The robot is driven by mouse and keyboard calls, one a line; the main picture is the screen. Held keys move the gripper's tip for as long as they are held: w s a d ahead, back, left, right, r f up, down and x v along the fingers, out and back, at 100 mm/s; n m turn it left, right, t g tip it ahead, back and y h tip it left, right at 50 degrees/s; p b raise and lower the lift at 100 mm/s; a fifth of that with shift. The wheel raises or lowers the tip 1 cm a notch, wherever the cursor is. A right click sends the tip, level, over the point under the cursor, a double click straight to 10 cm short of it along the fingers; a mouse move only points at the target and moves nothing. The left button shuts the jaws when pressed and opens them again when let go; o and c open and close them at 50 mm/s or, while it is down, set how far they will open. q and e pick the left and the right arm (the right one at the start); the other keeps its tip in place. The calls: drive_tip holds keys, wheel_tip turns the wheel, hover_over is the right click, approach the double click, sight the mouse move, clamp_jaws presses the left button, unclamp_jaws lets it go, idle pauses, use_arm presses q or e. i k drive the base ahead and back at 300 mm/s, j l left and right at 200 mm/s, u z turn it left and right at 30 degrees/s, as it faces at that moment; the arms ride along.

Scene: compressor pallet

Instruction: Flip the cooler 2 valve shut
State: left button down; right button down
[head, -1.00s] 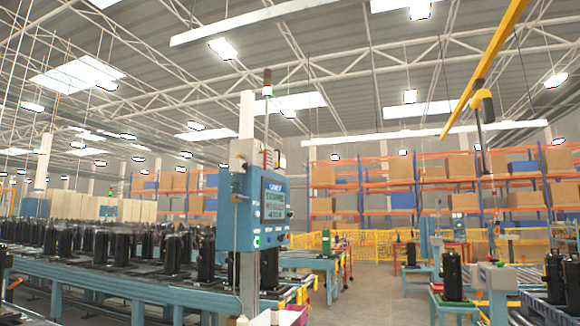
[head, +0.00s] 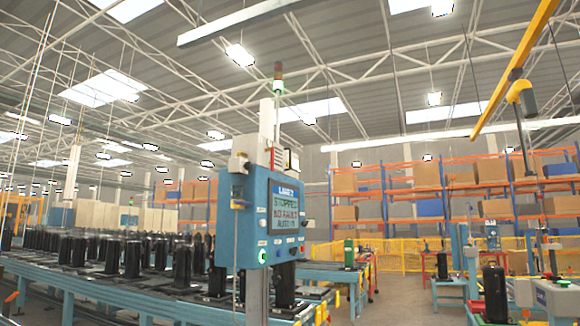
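No cooler 2 valve can be made out in the head view. A blue control box (head: 254,220) stands on a post at the centre. Neither of my grippers shows in the view.
A conveyor (head: 110,292) with many black compressors (head: 133,258) runs along the left. Orange racking (head: 400,185) with boxes and a yellow fence (head: 405,254) stand at the back. Open floor (head: 395,298) lies right of the control box. A yellow overhead beam (head: 515,65) hangs upper right.

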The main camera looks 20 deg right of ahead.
sight(272, 150)
drive_tip(key=i+l+z, duration=0.15)
drive_tip(key=i+l, duration=1.65)
drive_tip(key=l, duration=0.15)
drive_tip(key=i+l, duration=0.1)
drive_tip(key=l, duration=0.35)
drive_tip(key=i+l, duration=0.1)
drive_tip(key=l, duration=0.4)
drive_tip(key=i+l, duration=0.1)
drive_tip(key=l, duration=0.35)
drive_tip(key=i+l, duration=0.1)
drive_tip(key=l, duration=0.4)
drive_tip(key=i+l+z, duration=0.1)
drive_tip(key=l, duration=0.35)
